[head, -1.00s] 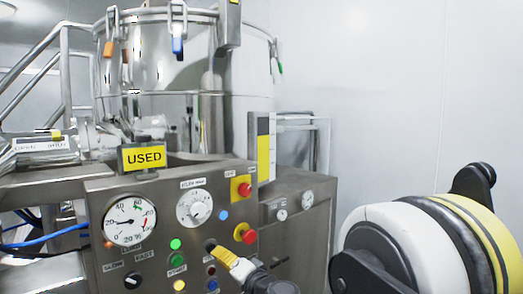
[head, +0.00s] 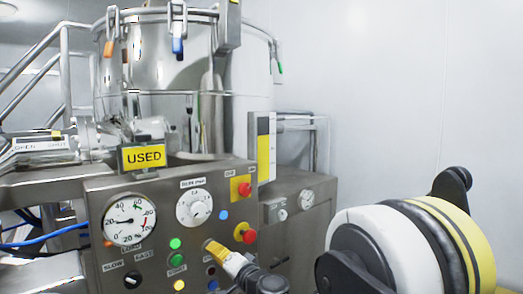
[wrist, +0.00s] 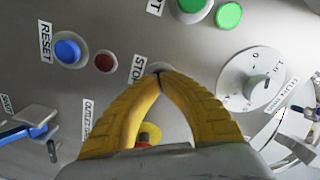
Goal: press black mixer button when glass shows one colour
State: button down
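My gripper (head: 208,245) has yellow fingers. In the wrist view its fingertips (wrist: 158,72) meet with nothing between them, close to the steel panel (head: 105,195) beside the STOP label (wrist: 137,68). In the head view the tips cover the spot left of the lower red knob, where a dark button showed earlier. The black button is hidden behind them; I cannot tell whether they touch it. An upright strip (head: 263,150) right of the bowl is dark at the top and yellow below. I cannot tell whether it is the glass.
Close by are green buttons (head: 175,244), a blue button (wrist: 67,51), a dark red button (wrist: 104,62), a dial knob (head: 195,208) and red knobs on yellow plates (head: 244,189). A round gauge (head: 129,219) and a USED sign (head: 144,157) are further left.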

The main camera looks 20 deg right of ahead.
jog(key=v, duration=0.6)
jog(key=shift+s, duration=0.4)
dwell(0.3)
dwell(0.8)
jog(key=s+a+f+n+g, duration=0.1)
jog(key=s+a+n+g, duration=0.25)
jog(key=s, duration=0.35)
jog(key=s+a+f+n+g, duration=0.1)
jog(key=s+a+n+g, duration=0.25)
jog(key=s, duration=0.35)
jog(key=s+d+f+g+h, duration=0.1)
jog(key=s+d+f+h, duration=0.1)
jog(key=s, duration=0.6)
jog(key=s+d+f+n+g+h, duration=0.1)
jog(key=s+d+f+g+h, duration=0.1)
jog(key=s, duration=0.6)
jog(key=d+f+h, duration=0.1)
jog(key=d+f, duration=0.1)
jog(key=d, duration=0.1)
jog(key=shift+f+h, duration=0.3)
